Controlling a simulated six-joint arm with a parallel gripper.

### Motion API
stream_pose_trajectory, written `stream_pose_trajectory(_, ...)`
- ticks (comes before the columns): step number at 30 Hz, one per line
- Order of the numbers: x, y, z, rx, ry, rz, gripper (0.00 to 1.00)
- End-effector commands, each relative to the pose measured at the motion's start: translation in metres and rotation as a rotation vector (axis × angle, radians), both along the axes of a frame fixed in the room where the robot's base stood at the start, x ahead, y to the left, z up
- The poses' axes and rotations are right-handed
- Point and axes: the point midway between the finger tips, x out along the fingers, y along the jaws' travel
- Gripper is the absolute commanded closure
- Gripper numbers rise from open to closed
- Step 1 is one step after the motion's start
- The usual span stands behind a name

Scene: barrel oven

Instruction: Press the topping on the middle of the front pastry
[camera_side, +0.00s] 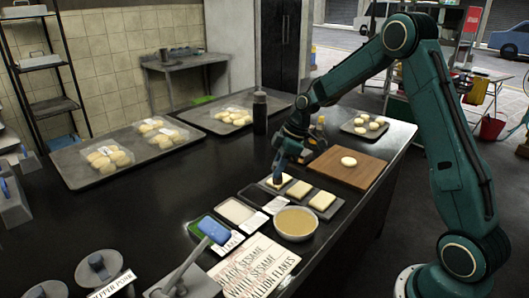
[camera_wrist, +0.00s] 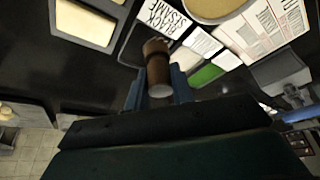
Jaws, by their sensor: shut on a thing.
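My gripper (camera_side: 277,177) points down near the leftmost of three pale square pieces (camera_side: 299,188) in dark trays; I cannot tell its exact height. In the wrist view, my gripper (camera_wrist: 160,92) is shut on a brown cylinder (camera_wrist: 158,65), standing between its fingers. A pale square (camera_wrist: 84,22) shows in a dark tray at upper left there. A round pale pastry (camera_side: 348,161) sits on a wooden board (camera_side: 366,174), apart from the gripper. More round pastries (camera_side: 108,158) lie on trays behind. The cylinder's working face and any topping on it are hidden.
A bowl of tan liquid (camera_side: 296,222) stands in front of the squares. Topping trays (camera_side: 237,210) and a printed sheet (camera_side: 258,268) lie near it. A blue object (camera_side: 213,231) sits by the green tray. A dark bottle (camera_side: 260,112) stands behind the gripper. The counter's left middle is clear.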

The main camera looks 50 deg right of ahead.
Motion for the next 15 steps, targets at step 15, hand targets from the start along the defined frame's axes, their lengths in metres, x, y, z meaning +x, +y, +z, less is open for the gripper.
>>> stream_pose_trajectory(15,-0.095,-0.086,0.008,0.01,-0.009,-0.003,0.96)
